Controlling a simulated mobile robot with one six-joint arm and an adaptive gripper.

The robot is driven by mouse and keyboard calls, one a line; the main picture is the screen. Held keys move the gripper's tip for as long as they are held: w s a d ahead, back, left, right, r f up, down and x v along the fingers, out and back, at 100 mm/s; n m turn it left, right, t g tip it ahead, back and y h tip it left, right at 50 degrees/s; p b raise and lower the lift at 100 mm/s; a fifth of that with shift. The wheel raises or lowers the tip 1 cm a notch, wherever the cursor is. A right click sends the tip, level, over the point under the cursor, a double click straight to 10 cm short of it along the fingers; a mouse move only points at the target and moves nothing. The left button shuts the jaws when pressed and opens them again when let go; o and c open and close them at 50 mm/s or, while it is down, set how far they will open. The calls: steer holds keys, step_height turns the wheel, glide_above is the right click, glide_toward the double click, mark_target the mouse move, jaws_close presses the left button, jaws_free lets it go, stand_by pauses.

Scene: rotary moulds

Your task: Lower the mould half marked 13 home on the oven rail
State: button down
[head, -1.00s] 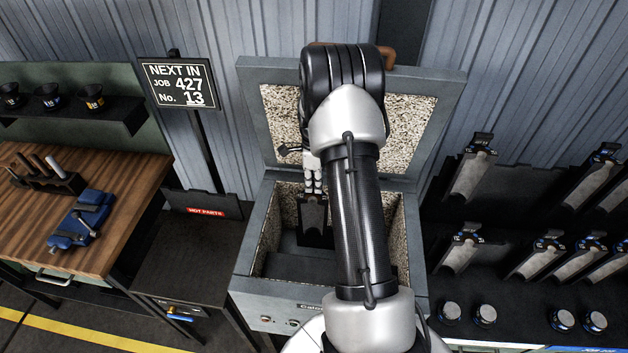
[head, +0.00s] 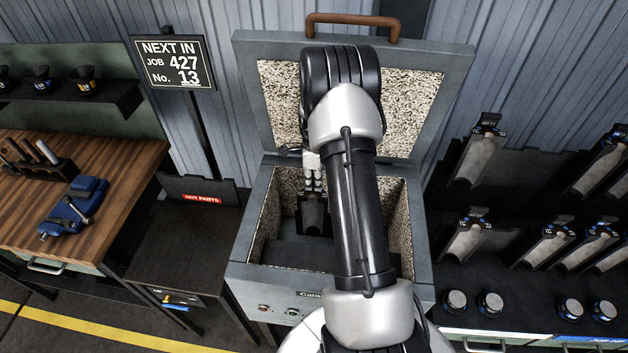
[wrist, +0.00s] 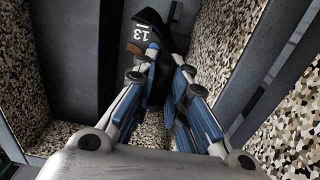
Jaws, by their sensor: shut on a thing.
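The mould half marked 13 (wrist: 137,45) is a dark piece with a white 13 label, at the top middle of the wrist view. My gripper (wrist: 165,62) is shut on it; its blue and grey fingers converge on the piece. In the head view my gripper (head: 313,180) points down inside the open oven (head: 248,215), and the mould half (head: 313,212) hangs below it near the back wall. A dark bar (wrist: 85,60) runs beside the piece in the wrist view; I cannot tell whether it is the rail or whether they touch.
Speckled oven walls (wrist: 30,95) stand close on both sides of my gripper. The raised lid (head: 440,80) is behind my arm. A sign (head: 172,62) reads job 427, No. 13. A rack (head: 490,255) with several mould halves is at the right, and a hot parts table (head: 185,240) at the left.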

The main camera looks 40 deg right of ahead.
mark_target(314, 205)
steer(key=shift+s+f, duration=0.1)
steer(key=shift+f, duration=0.2)
steer(key=shift+f+b, duration=0.8)
steer(key=shift+f, duration=0.15)
steer(key=shift+f+b, duration=0.75)
steer(key=shift+f, duration=0.35)
steer(key=shift+w+d, duration=0.1)
steer(key=shift+w, duration=0.1)
steer(key=shift+f+b, duration=1.4)
steer(key=shift+f, duration=0.4)
stand_by(1.2)
